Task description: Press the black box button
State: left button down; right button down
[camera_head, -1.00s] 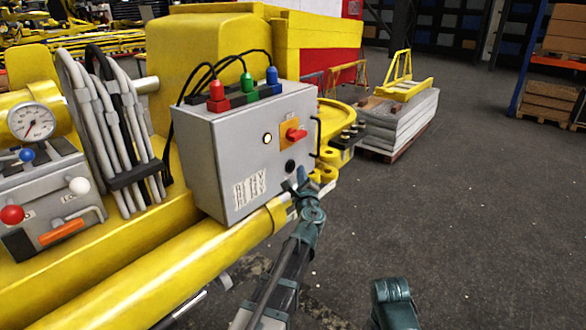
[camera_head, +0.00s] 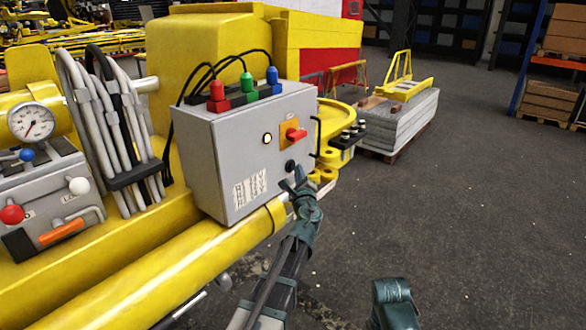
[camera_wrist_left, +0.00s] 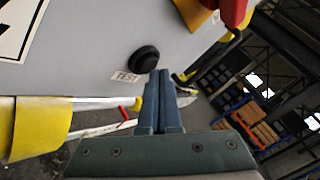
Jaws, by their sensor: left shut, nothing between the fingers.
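The black button (camera_head: 291,166) is a round knob low on the front of the grey control box (camera_head: 245,165), below the red switch (camera_head: 295,134). In the left wrist view the black button (camera_wrist_left: 143,60) stands out from the grey face above a TEST label (camera_wrist_left: 125,77). My left gripper (camera_head: 299,176) is just below and right of it in the head view. Its fingers are shut and empty, and in the left wrist view the fingertips (camera_wrist_left: 160,74) are close to the button's lower right edge. I cannot tell whether they touch.
A yellow tube (camera_head: 170,275) runs below the box. Red, green and blue plugs with black cables (camera_head: 246,82) are on top of the box. A black handle (camera_head: 317,136) is on its right side. The floor to the right (camera_head: 470,200) is clear.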

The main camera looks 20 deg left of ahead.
pick_arm(q)
jog(key=shift+w+a, duration=0.2)
jog(key=shift+a, duration=0.25)
dwell(0.6)
jog(key=shift+d, duration=0.1)
jog(key=shift+s+d, duration=0.35)
jog(key=shift+d, duration=0.4)
jog(key=d, duration=0.1)
jog(key=s+d, duration=0.1)
jog(key=d, duration=0.2)
jog(key=shift+s+d, duration=0.35)
dwell(0.8)
